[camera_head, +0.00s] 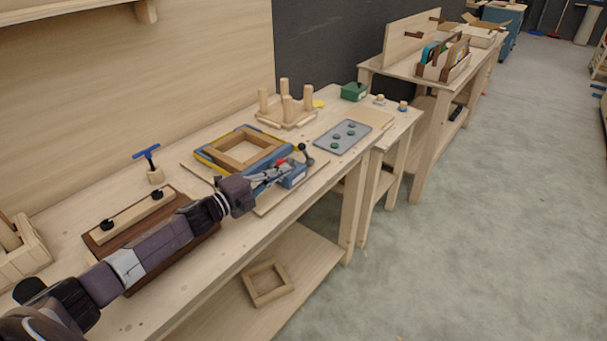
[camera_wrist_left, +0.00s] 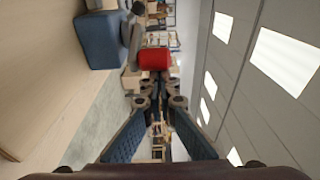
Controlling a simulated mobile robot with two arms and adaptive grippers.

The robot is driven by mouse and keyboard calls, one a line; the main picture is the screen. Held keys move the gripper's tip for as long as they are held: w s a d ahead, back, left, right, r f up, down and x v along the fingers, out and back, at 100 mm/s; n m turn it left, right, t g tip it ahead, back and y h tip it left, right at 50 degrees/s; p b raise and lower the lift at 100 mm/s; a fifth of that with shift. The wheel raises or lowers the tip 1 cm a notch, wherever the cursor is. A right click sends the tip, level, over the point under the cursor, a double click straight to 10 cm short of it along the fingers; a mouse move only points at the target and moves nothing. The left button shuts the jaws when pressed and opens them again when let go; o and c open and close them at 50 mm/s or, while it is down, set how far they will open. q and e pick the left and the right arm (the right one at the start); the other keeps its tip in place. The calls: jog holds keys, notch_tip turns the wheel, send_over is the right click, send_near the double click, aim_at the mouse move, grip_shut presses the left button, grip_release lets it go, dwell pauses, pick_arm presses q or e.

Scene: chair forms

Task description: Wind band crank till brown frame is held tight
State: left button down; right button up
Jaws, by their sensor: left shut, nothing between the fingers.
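The brown frame (camera_head: 264,158) lies flat on the bench, with a blue and yellow band (camera_head: 208,161) around its outside. The blue crank box (camera_head: 294,178) sits at the frame's near right corner, with a red part (camera_head: 281,161) and a black crank with a knob (camera_head: 303,148). My left gripper (camera_head: 287,168) is shut and empty, over or beside the crank box; contact cannot be told. In the left wrist view the blue box (camera_wrist_left: 101,42) and red part (camera_wrist_left: 153,59) show just past the fingers (camera_wrist_left: 158,100). My right gripper is out of view.
A dark brown board with a wooden bar (camera_head: 135,215) lies under my left arm. A blue T-handle (camera_head: 147,152) stands behind it. A pegged stand (camera_head: 287,117), grey plate (camera_head: 343,137) and green box (camera_head: 354,91) are farther along. Another frame (camera_head: 267,284) lies on the lower shelf.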

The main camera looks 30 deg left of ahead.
pick_arm(q)
jog(key=shift+s+a+b, duration=0.1)
jog(key=shift+a+b, duration=0.25)
jog(key=shift+a, duration=0.65)
